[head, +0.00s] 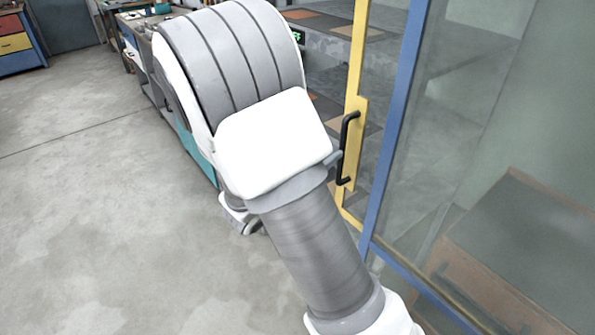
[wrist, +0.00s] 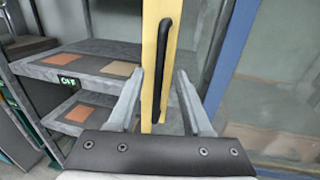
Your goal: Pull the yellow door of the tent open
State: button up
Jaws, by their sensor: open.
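The tent's yellow door (head: 355,92) shows in the head view as a narrow yellow frame right of my arm. A black handle (head: 346,150) is fixed upright on it. In the wrist view the yellow frame (wrist: 152,30) runs up the middle, with the black handle (wrist: 165,60) on it. My gripper (wrist: 160,90) is open, its two grey fingers on either side of the handle's lower part in the picture. I cannot tell how far the fingertips are from the handle. In the head view my arm hides most of the gripper.
A blue tent post (head: 392,130) stands right of the door, with a clear panel beyond it. Grey shelves with orange and tan panels (wrist: 80,110) show behind the door. A workbench (head: 130,30) stands at the back left. The concrete floor (head: 90,200) at left is clear.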

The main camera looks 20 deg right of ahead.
jog(key=v, duration=1)
jog(key=shift+d, duration=0.15)
jog(key=s+d+r+m+g+y+p, duration=0.1)
jog(key=s+d+r+m+g+y, duration=0.15)
jog(key=s+d+m+g, duration=0.35)
jog(key=s+d+r+m+g+y+p, duration=0.1)
jog(key=s+m+g+y, duration=0.2)
jog(key=s+m, duration=0.4)
jog(key=s+a+r+m+t+y+p, duration=0.2)
jog(key=s+a+r+m+t+y, duration=0.2)
jog(key=a+r+m+y, duration=0.4)
jog(key=m+t+y, duration=0.1)
jog(key=m+y, duration=0.1)
jog(key=m, duration=0.1)
jog(key=shift+s+r, duration=0.3)
